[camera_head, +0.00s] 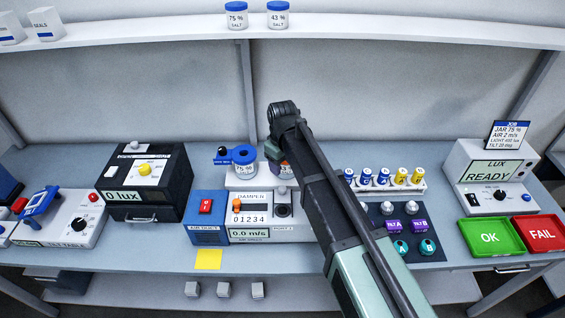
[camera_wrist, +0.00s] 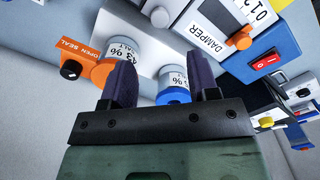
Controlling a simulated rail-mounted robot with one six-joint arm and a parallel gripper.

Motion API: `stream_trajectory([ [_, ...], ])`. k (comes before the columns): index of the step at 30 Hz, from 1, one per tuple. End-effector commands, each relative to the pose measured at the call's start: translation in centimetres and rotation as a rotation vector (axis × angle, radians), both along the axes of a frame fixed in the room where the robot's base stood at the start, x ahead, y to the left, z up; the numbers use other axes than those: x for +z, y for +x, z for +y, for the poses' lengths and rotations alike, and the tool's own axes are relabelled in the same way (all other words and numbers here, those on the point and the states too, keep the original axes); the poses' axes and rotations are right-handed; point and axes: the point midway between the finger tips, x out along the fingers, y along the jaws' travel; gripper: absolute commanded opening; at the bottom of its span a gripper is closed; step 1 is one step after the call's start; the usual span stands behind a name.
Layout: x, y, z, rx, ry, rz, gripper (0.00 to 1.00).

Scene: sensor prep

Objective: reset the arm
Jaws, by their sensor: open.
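My gripper (camera_wrist: 163,84) shows in the wrist view with its two dark purple fingers spread apart. Nothing is held in the gap between them. Beyond the left finger is a jar marked 43 % (camera_wrist: 124,50) with an orange OPEN SEAL piece (camera_wrist: 80,55) beside it. Beyond the gap and the right finger is a jar with a blue ring (camera_wrist: 173,97), partly hidden. In the head view my arm (camera_head: 330,205) reaches over the bench, and I cannot make out the fingers there.
The damper unit (camera_head: 262,216) and a blue air unit (camera_head: 206,217) stand by the arm. A black lux box (camera_head: 147,182) stands left. A vial rack (camera_head: 383,186), green OK tray (camera_head: 490,237) and red FAIL tray (camera_head: 541,233) lie right. A high shelf (camera_head: 180,32) spans the back.

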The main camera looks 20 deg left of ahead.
Motion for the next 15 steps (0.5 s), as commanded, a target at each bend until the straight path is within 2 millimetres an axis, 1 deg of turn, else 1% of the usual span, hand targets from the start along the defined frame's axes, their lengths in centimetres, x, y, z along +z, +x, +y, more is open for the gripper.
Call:
stream_trajectory([
  [1,0.24,0.0,0.0,0.0,0.0,0.0,0.55],
  [12,-0.05,0.0,0.0,-0.004,0.0,0.0,0.55],
  [14,-0.04,-0.02,-0.01,-0.049,0.0,0.0,0.55],
  [15,-0.04,-0.92,-0.6,-0.111,0.0,0.0,0.55],
])
